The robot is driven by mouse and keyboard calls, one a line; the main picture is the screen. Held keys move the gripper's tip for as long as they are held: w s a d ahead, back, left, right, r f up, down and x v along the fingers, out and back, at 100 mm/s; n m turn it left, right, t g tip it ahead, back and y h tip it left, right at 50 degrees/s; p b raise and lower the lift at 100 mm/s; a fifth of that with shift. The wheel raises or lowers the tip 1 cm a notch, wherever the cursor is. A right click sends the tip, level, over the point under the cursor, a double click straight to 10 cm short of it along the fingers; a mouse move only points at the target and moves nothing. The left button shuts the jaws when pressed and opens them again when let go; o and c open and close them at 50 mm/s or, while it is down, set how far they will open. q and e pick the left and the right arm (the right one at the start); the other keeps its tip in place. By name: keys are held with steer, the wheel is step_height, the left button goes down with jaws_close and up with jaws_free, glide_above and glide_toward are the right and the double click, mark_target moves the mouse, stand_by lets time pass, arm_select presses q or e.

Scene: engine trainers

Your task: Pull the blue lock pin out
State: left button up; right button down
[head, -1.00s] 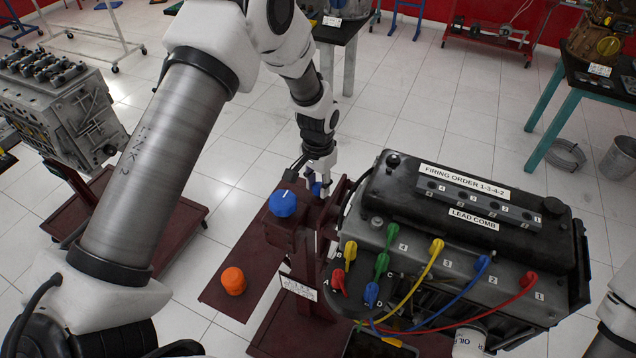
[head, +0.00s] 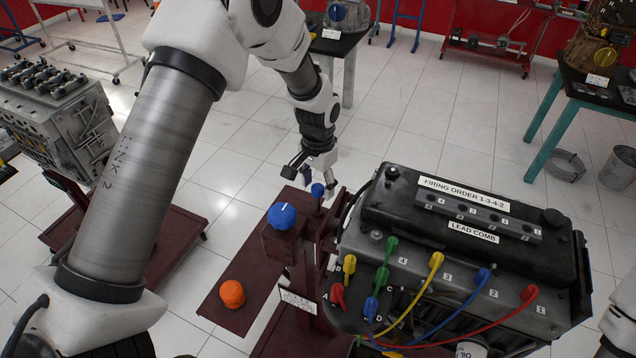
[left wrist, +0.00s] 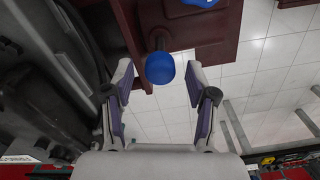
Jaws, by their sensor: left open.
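The lock pin has a small round blue head (head: 317,190) on a dark stem and stands at the top of the dark red engine stand (head: 304,245). In the left wrist view the blue head (left wrist: 160,68) shows between the fingertips, its stem running to the dark red frame. My left gripper (head: 319,174) is open, just above and behind the pin in the head view. In the left wrist view the two fingers (left wrist: 159,92) stand apart with no visible contact on the head. How deep the stem sits cannot be told. My right gripper is not in view.
A larger blue knob (head: 281,215) sits on the stand left of the pin. The engine (head: 460,240) with coloured leads stands close on the right. An orange knob (head: 232,293) is on the stand's base. Floor behind the gripper is clear.

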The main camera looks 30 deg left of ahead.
mark_target(318, 187)
arm_select(q)
step_height(318, 187, up, 12)
stand_by(0.3)
stand_by(0.4)
